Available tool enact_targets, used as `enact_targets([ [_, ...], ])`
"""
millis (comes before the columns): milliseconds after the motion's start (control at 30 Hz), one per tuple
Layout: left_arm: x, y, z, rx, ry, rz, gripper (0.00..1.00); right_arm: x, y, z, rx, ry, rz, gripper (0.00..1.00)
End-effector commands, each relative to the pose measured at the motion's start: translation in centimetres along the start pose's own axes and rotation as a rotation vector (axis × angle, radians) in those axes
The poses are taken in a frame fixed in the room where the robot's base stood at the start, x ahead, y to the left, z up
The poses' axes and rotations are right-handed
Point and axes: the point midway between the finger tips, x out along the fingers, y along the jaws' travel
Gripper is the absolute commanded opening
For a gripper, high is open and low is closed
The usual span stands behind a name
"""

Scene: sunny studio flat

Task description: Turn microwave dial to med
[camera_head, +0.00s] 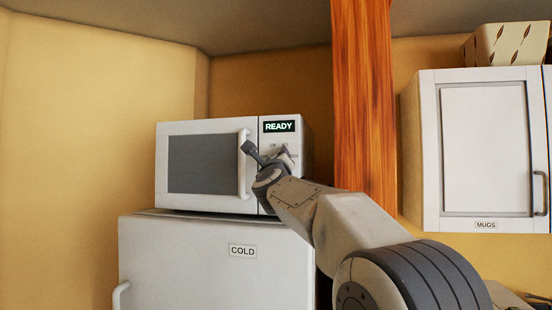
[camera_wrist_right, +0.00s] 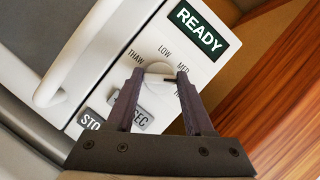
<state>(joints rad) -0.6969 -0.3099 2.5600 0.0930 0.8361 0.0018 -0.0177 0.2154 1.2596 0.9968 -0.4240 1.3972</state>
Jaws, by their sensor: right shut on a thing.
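The white microwave (camera_head: 207,127) stands on top of the fridge, with its door shut and its display (camera_head: 279,126) reading READY. In the right wrist view, the round white dial (camera_wrist_right: 157,72) sits below the display (camera_wrist_right: 198,31), with labels THAW, LOW and MED around it and another label partly hidden by a finger. My right gripper (camera_wrist_right: 159,78) is shut on the dial, one dark finger on each side. I cannot tell which label the dial points to. In the head view my right gripper (camera_head: 268,160) covers the dial. My left gripper is not in view.
The microwave's door handle (camera_head: 243,175) is close to the left of my right gripper. Buttons (camera_wrist_right: 130,112) lie below the dial, partly behind a finger. A wooden post (camera_head: 363,100) stands right of the microwave. The fridge (camera_head: 190,260) is labelled COLD; a MUGS cabinet (camera_head: 490,150) hangs at right.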

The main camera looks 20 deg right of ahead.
Motion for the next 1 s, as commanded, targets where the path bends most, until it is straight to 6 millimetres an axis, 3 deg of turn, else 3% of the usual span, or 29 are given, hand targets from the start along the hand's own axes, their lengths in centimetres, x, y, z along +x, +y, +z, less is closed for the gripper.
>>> enact_targets([
  [500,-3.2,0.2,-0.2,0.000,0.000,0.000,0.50,0.1,-0.3,0.2,-0.320,0.001,0.134,0.00],
  [1000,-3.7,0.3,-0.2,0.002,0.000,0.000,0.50,0.0,-0.2,0.0,-0.385,0.000,0.160,0.00],
])
